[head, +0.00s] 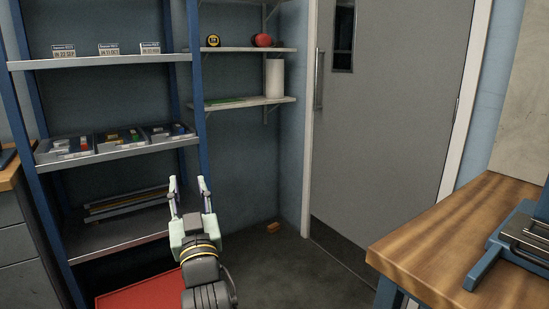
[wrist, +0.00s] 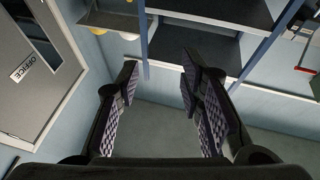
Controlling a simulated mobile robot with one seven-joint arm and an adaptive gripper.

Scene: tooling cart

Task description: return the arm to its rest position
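My gripper (head: 188,187) is in the lower middle of the head view, in front of the blue-framed shelf unit. Its two fingers point up and away from me, apart, with nothing between them. In the wrist view my gripper (wrist: 158,85) is also open and empty, with wall and floor showing between the dark textured pads. My arm reaches up from the bottom edge of the head view.
The shelf unit (head: 118,153) holds trays of small parts and date cards. A red tray (head: 140,291) lies low beneath it. A wooden bench (head: 440,235) stands at right, a grey door (head: 390,110) behind. Floor (head: 290,270) between them is mostly clear; a small brown object (head: 273,227) lies there.

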